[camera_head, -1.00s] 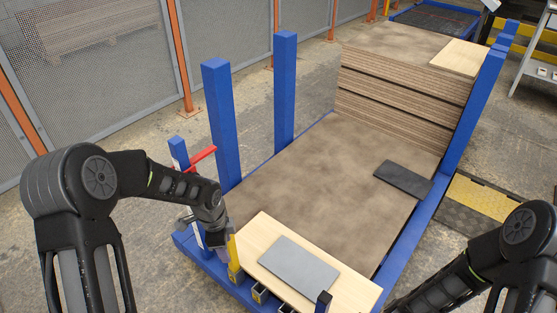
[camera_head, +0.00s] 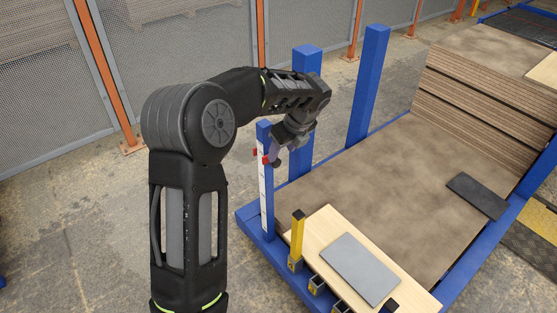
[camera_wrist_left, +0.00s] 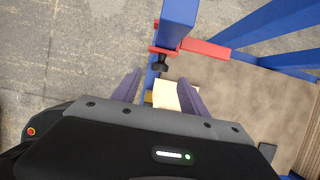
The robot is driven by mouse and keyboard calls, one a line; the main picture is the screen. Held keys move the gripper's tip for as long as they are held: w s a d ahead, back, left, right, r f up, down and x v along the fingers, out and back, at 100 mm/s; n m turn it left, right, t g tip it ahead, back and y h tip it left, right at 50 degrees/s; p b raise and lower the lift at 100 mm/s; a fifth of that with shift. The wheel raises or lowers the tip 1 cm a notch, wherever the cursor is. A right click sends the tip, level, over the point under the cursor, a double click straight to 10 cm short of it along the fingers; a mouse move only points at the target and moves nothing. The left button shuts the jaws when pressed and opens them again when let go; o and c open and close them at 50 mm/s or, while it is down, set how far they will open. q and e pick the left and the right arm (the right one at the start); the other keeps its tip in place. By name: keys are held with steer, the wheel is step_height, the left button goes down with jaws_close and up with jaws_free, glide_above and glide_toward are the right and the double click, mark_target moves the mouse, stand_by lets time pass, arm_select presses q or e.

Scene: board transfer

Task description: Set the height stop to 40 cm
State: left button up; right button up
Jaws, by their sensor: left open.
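The height stop is a red slider (camera_head: 266,159) around a slim blue post with a white scale strip (camera_head: 263,200). In the left wrist view the red stop (camera_wrist_left: 202,50) has an arm reaching right and a black knob (camera_wrist_left: 160,64) facing me. My left gripper (camera_head: 277,160) is at the stop's height and hides most of it in the head view. In the left wrist view my left gripper (camera_wrist_left: 160,92) is open, its two fingers apart below the knob, with nothing seen between them. The scale's numbers are too small to read. My right gripper is out of view.
A blue-framed platform carries a brown board (camera_head: 380,180), a stack of boards (camera_head: 490,105) and a pale board with a grey plate (camera_head: 360,268). A yellow post (camera_head: 298,235) stands near the scale post. Tall blue posts (camera_head: 368,85) stand behind. Floor left is clear.

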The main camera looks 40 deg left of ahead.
mark_target(277, 160)
arm_select(q)
steer(key=x, duration=0.6)
steer(key=shift+a+f+b, duration=0.1)
steer(key=shift+f+b, duration=0.05)
steer(key=shift+b, duration=0.2)
jaws_close()
stand_by(1.1)
